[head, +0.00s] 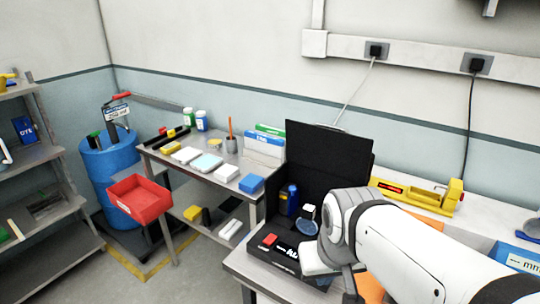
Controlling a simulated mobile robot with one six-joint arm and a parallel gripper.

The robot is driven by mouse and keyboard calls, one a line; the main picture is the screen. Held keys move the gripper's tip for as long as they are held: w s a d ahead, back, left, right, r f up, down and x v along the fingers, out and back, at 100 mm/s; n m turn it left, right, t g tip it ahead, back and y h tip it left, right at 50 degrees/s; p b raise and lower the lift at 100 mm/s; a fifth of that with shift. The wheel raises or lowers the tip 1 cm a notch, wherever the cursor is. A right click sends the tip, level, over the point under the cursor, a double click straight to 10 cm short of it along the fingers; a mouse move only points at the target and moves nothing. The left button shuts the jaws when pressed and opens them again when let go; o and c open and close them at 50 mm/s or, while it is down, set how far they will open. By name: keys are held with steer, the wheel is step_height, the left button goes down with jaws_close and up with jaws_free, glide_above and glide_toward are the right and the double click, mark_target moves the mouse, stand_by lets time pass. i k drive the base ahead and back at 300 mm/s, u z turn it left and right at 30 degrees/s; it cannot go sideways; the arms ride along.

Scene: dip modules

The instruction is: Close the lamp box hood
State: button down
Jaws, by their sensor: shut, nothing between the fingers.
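The lamp box is black and stands on the near table. Its hood (330,146) is open, with the large black panel standing upright at the back. The low black base (284,256) in front has a red button and white lettering. A blue bottle (292,200) and a small white-topped item (308,211) show inside the box. My white arm reaches in from the lower right and hides the box's right side. My gripper (318,260) is low in front of the box, beside the base's right end. It is shut and empty; its fingertips are hard to make out.
A yellow tool (420,194) lies on the bench right of the hood. An orange item (371,287) lies under my arm. A side table (188,172) at left holds boxes and bottles. A red bin (140,199) and blue drum (108,160) stand further left.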

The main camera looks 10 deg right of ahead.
mark_target(331, 150)
steer(key=z, duration=1.9)
steer(key=k, duration=0.8)
steer(key=u, duration=1.1)
steer(key=i, duration=1)
steer(key=u, duration=0.05)
